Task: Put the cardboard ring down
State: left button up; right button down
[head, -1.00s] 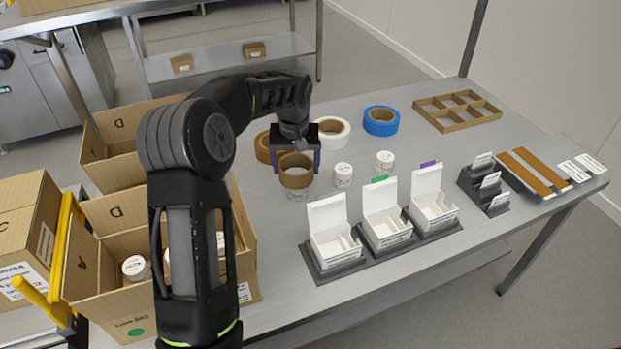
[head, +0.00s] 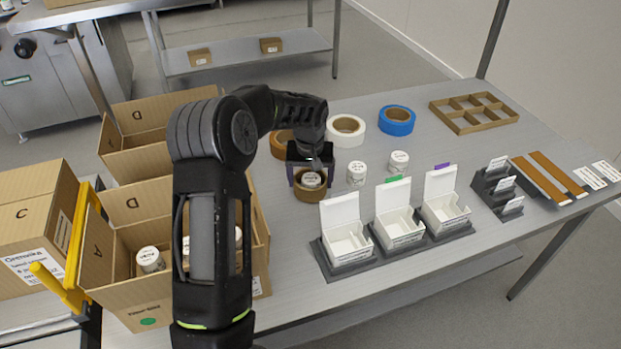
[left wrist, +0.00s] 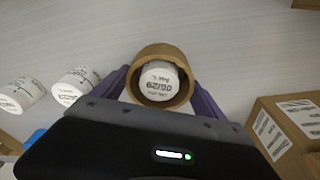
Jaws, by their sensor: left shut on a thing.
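The brown cardboard ring (head: 311,195) is between the fingers of my left gripper (head: 311,180), which is shut on it. The ring surrounds a white jar (head: 311,179), whose lid shows through the opening. In the left wrist view the ring (left wrist: 162,50) also encircles the jar (left wrist: 161,82), with a purple finger on each side. The ring is low, near the tabletop; I cannot tell whether it touches. My right gripper is not in view.
Two white jars (head: 356,173) (head: 398,162) stand to the right. Tan, white and blue tape rolls (head: 397,120) lie behind. White open boxes (head: 346,240) stand in front in a dark holder. Cardboard boxes (head: 133,200) crowd the left. An empty compartment tray (head: 473,112) is far right.

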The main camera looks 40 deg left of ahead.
pick_arm(q)
jog(key=shift+f, duration=0.15)
jog(key=o, duration=1.3)
jog(key=shift+c, duration=0.2)
notch_tip(320, 180, up, 12)
jog(key=s+d, duration=0.1)
jog(key=shift+s+b, duration=0.25)
jog(key=shift+b, duration=0.15)
